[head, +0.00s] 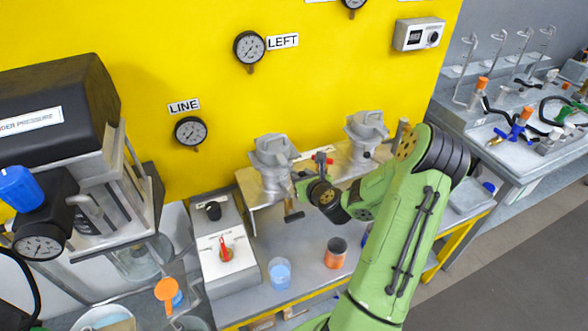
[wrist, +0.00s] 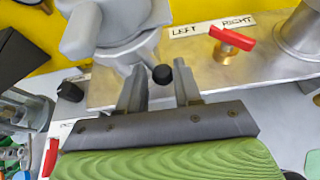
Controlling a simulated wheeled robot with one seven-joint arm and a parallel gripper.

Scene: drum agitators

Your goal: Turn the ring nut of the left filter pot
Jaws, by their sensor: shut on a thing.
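The left filter pot (head: 273,160) is grey metal and stands on a raised plate against the yellow wall. In the wrist view, its body (wrist: 112,22) fills the upper left, with a wide round collar, apparently the ring nut (wrist: 128,52), low on it. A black knob (wrist: 162,74) sticks out at the collar's right front. My gripper (wrist: 160,76) has its fingers on either side of this knob and is shut on it. In the head view, my gripper (head: 302,186) is at the pot's lower right; its fingertips are hard to make out there.
A red-handled valve (wrist: 232,40) stands right of the knob, before the LEFT/RIGHT label. A switch box (head: 226,250) with a red handle stands left; a blue cup (head: 280,272) and an orange jar (head: 335,254) stand below.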

